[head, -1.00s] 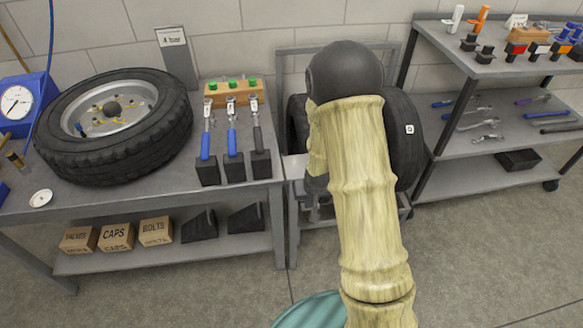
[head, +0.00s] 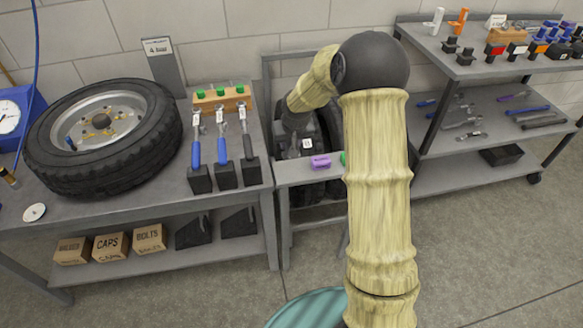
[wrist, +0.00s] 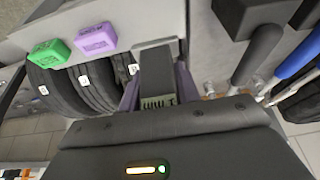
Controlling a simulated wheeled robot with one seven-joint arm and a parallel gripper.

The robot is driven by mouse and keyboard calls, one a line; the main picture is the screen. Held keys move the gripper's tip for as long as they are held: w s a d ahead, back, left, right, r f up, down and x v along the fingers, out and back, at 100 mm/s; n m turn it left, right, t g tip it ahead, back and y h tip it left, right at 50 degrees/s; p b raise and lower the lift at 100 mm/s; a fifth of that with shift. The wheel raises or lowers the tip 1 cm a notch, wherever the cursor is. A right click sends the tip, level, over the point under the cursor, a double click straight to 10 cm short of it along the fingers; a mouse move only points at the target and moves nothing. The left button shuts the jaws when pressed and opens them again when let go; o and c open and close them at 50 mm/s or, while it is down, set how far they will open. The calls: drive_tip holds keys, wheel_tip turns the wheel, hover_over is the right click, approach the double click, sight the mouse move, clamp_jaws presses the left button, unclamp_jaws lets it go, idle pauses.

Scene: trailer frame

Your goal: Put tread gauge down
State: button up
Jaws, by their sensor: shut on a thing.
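The tread gauge (wrist: 158,100) is a grey block with a small display, seen in the wrist view. My gripper (wrist: 156,82) is shut on it, with one finger along each side. In the head view my gripper (head: 296,142) hangs in front of the tyre rack, left of the purple gauge, and the held gauge cannot be made out there. A purple gauge (wrist: 96,40) and a green gauge (wrist: 48,53) lie side by side on the rack's grey front ledge (head: 297,172). I cannot tell whether the held gauge touches the ledge.
Tyres (wrist: 75,90) stand in the rack behind the ledge. The workbench (head: 150,205) on the left carries a wheel (head: 103,135) and blue and black-handled tools (head: 222,160) near its right edge. A tool shelf (head: 455,150) stands right. Floor in front is clear.

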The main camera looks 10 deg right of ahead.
drive_tip(key=shift+w+d+r, duration=0.1)
drive_tip(key=shift+w+r, duration=0.2)
drive_tip(key=shift+r, duration=0.2)
drive_tip(key=shift+w+d+r, duration=0.1)
drive_tip(key=shift+w+r, duration=0.15)
drive_tip(key=shift+r, duration=0.2)
drive_tip(key=shift+f+b, duration=0.45)
drive_tip(key=shift+f, duration=2.7)
drive_tip(key=shift+f, duration=1.9)
drive_tip(key=shift+f+b, duration=0.1)
drive_tip(key=shift+b, duration=0.2)
drive_tip(key=o, duration=1)
drive_tip(key=shift+o, duration=0.2)
